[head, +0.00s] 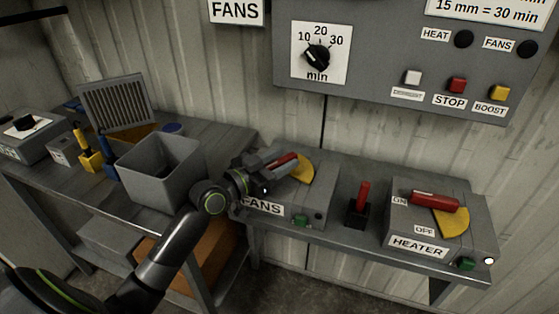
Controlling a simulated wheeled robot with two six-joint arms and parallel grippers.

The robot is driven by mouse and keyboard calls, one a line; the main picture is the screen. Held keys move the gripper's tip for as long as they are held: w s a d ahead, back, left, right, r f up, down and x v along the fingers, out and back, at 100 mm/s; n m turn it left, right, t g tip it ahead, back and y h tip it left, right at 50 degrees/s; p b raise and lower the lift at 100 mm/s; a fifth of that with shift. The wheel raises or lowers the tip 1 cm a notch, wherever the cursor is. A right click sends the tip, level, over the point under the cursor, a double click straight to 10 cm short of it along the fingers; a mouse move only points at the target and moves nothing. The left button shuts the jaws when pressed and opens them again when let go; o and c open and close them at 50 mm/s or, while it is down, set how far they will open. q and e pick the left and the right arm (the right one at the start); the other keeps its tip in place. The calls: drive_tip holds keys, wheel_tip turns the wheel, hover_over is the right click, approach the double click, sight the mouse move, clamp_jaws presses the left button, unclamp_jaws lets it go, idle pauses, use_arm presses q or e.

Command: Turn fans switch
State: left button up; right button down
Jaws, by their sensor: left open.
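The fans switch box (318,190) is a grey box on the bench, with a FANS label (263,206) on its front and a green piece below. Its red lever (284,160) lies over the top beside a yellow quarter plate (303,172). My left gripper (279,163) is open at the red lever, with its fingers close about it. I cannot tell whether they touch the lever. The gripper hides the left part of the box top and any ON or OFF marks there. My right gripper is not in view.
The heater switch box (480,222) stands to the right, with its own red lever (435,199). A small upright red lever (362,195) stands between the boxes. A grey open bin (160,180) is beside my left arm. A control panel (385,70) hangs above.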

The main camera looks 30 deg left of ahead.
use_arm(q)
drive_tip(key=shift+s, duration=0.1)
drive_tip(key=v, duration=1.7)
drive_tip(key=shift+p, duration=0.3)
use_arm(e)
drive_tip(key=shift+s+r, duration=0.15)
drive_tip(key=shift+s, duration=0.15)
use_arm(q)
drive_tip(key=shift+s+a, duration=0.1)
